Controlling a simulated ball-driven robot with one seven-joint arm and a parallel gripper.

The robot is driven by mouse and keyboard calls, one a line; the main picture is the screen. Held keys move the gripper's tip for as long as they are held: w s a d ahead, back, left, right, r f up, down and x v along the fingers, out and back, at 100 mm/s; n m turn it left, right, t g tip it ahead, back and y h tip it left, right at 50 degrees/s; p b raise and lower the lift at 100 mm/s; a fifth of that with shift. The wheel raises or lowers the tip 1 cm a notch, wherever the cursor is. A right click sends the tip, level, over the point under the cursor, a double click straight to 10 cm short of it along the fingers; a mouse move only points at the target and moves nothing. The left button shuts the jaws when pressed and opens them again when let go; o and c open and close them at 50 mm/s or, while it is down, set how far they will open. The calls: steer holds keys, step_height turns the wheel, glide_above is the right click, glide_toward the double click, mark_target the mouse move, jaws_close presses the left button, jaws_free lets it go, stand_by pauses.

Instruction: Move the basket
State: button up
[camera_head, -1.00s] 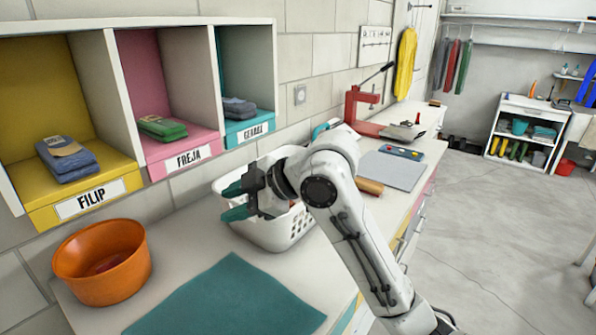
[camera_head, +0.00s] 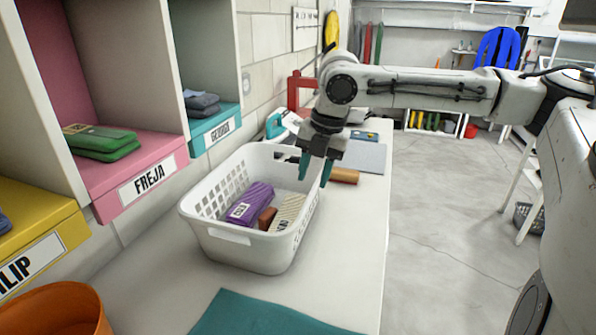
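The basket (camera_head: 230,248) is white plastic with slotted walls and stands upright on the counter. Inside it lie a purple folded cloth (camera_head: 250,203), a small brown block (camera_head: 267,218) and a cream striped cloth (camera_head: 288,211). My gripper (camera_head: 315,174) points down at the basket's right rim, toward its far end. Its two teal fingers are apart, one on the inner side and one on the outer side of the rim as seen here. I cannot tell whether they touch it.
A teal mat (camera_head: 255,315) lies in front of the basket and an orange bowl (camera_head: 60,312) is at bottom left. Labelled cubbies (camera_head: 150,190) line the left wall. A wooden-coloured roll (camera_head: 345,176) and a grey board (camera_head: 366,157) lie behind right. Counter right of the basket is clear.

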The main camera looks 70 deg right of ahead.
mark_target(307, 219)
steer(key=shift+s+d, duration=0.2)
steer(key=shift+s, duration=0.05)
steer(key=shift+f, duration=0.1)
steer(key=f, duration=0.3)
steer(key=w+f, duration=0.1)
steer(key=f, duration=0.3)
steer(key=w+f+b, duration=0.1)
steer(key=f, duration=0.2)
steer(key=shift+a+f, duration=0.1)
steer(key=shift+f, duration=0.15)
steer(key=shift+c, duration=0.4)
jaws_close()
